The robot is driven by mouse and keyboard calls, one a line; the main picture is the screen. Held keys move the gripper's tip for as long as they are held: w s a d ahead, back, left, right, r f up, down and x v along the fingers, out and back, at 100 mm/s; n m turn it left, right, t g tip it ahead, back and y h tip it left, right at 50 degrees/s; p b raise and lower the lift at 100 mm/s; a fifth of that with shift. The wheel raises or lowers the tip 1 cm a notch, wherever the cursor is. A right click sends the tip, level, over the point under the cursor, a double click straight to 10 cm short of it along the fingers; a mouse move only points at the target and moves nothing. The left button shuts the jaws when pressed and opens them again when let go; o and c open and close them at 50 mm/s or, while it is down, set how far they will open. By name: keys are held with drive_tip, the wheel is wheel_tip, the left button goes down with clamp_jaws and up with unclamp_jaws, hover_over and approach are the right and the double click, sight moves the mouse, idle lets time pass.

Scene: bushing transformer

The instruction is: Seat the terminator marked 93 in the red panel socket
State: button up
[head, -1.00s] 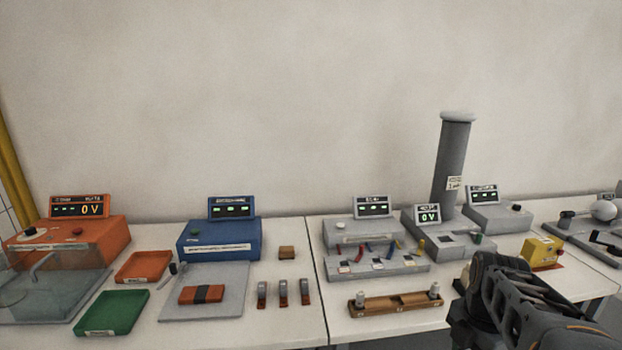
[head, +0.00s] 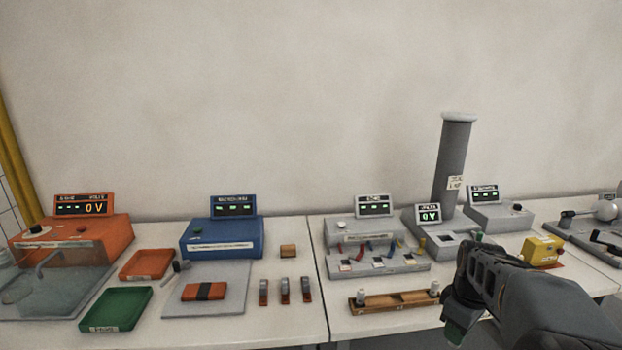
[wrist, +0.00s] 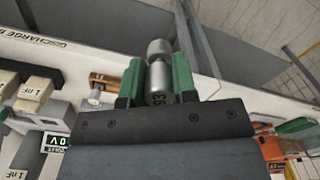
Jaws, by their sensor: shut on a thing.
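My gripper (wrist: 160,82) is shut on a silver cylindrical terminator (wrist: 159,75), with a green finger on each side; the marking 93 shows near its lower end. In the head view my gripper (head: 456,318) is at the bench's front, right of the wooden rack, and the terminator is hidden.
The wooden rack (head: 395,299) has a silver piece at each end. A grey column (head: 453,160) stands behind, with a yellow box (head: 541,250) to the right. Three small upright pieces (head: 284,290) stand left of the rack. The bench's front edge is close to my gripper.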

drive_tip(key=w+a+f+m, duration=0.3)
drive_tip(key=w+f+m, duration=0.1)
drive_tip(key=f, duration=0.3)
drive_tip(key=w+a+f+m, duration=0.4)
drive_tip(key=f, duration=0.4)
drive_tip(key=s+a+f, duration=0.3)
drive_tip(key=a+f, duration=0.4)
drive_tip(key=f, duration=0.3)
drive_tip(key=shift+s+a+f+n, duration=0.2)
drive_tip(key=shift+f+n, duration=0.1)
drive_tip(key=shift+n, duration=0.1)
